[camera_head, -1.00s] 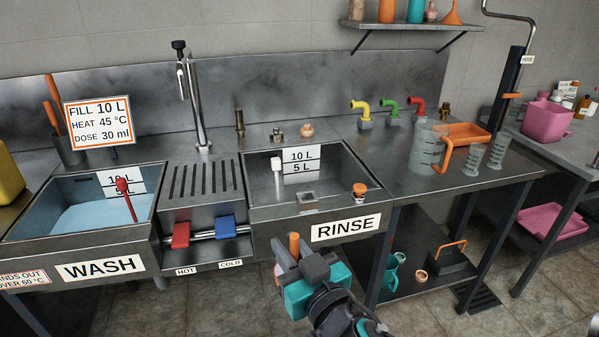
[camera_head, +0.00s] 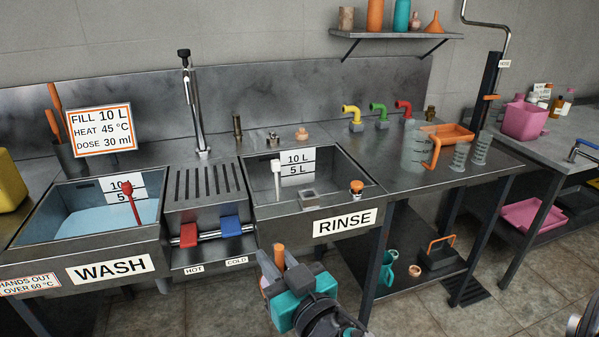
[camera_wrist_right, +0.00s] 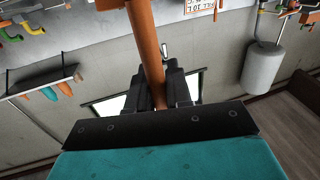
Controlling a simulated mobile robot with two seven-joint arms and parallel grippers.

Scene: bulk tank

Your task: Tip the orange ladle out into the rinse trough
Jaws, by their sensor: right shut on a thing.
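My right gripper (camera_head: 279,268) is low in front of the sinks, just below the front edge of the rinse trough (camera_head: 283,226). It is shut on the orange ladle (camera_head: 279,256). In the head view only a short orange end stands up from the jaws. In the right wrist view the orange handle (camera_wrist_right: 146,40) runs up between the black fingers (camera_wrist_right: 160,92) and out of the top of the picture. The ladle's bowl is hidden, so I cannot tell what is in it. The trough looks empty of water. My left gripper is not in view.
The wash sink (camera_head: 40,248) on the left holds bluish water. Red and blue handles (camera_head: 205,232) stick out between the sinks. An orange knob (camera_head: 356,187) sits at the trough's right rim.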

